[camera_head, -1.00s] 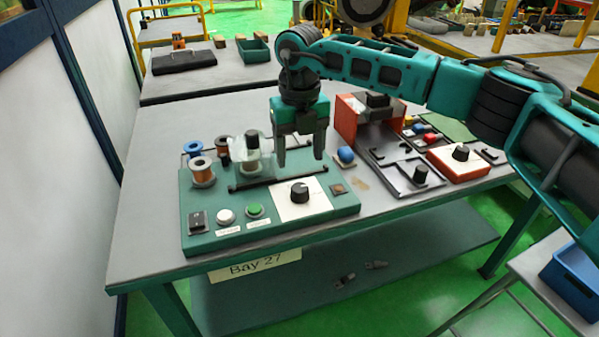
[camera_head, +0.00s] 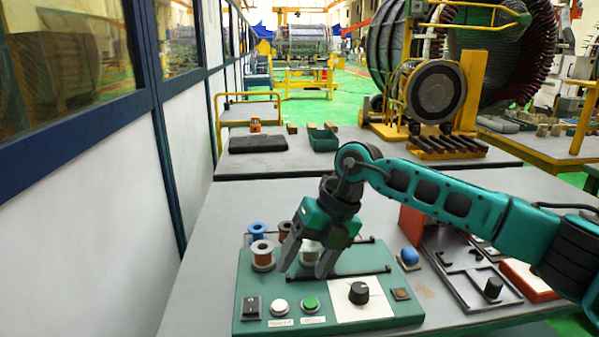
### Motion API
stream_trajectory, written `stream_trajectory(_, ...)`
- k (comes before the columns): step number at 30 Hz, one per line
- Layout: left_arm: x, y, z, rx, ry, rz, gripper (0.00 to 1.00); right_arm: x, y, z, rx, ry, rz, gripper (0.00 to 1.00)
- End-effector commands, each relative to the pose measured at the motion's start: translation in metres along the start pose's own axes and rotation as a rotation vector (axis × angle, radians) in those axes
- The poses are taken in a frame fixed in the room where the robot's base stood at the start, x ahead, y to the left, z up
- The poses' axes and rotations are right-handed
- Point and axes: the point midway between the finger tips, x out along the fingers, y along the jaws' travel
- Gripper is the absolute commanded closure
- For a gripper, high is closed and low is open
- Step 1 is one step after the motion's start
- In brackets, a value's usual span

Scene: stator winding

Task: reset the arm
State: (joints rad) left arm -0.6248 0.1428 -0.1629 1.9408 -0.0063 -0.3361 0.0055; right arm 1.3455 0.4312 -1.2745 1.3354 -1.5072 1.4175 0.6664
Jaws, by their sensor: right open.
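My right gripper (camera_head: 304,258) shows in the head view, its arm coming in from the right. It is open and empty, with its two fingers pointing down and left. It hangs over the back part of the green control panel (camera_head: 250,292) on the grey table, and hides part of the spools there. The panel carries a black rocker switch (camera_head: 251,308), a white button (camera_head: 279,307), a green button (camera_head: 310,304) and a black knob (camera_head: 359,292) on a white plate. My left gripper is not in view.
A copper spool (camera_head: 262,254) and a blue spool (camera_head: 258,232) stand at the panel's back left. A blue ball-topped part (camera_head: 410,257) and a black tray with a knob (camera_head: 493,288) lie to the right. The table's left side (camera_head: 205,270) is clear.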

Motion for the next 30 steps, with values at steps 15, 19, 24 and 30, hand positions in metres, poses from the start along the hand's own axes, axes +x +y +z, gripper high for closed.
stream_trajectory(15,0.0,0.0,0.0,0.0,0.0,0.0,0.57,-0.041,0.176,-0.034,0.451,-0.303,1.481,0.33)
stream_trajectory(19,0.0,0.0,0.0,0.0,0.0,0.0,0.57,-0.062,0.132,-0.02,0.8,-0.446,1.675,0.33)
stream_trajectory(24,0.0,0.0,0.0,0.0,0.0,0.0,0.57,-0.052,0.04,-0.019,1.346,-0.629,1.748,0.33)
stream_trajectory(30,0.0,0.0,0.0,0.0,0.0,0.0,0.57,0.006,-0.072,-0.072,2.029,-0.785,1.538,0.33)
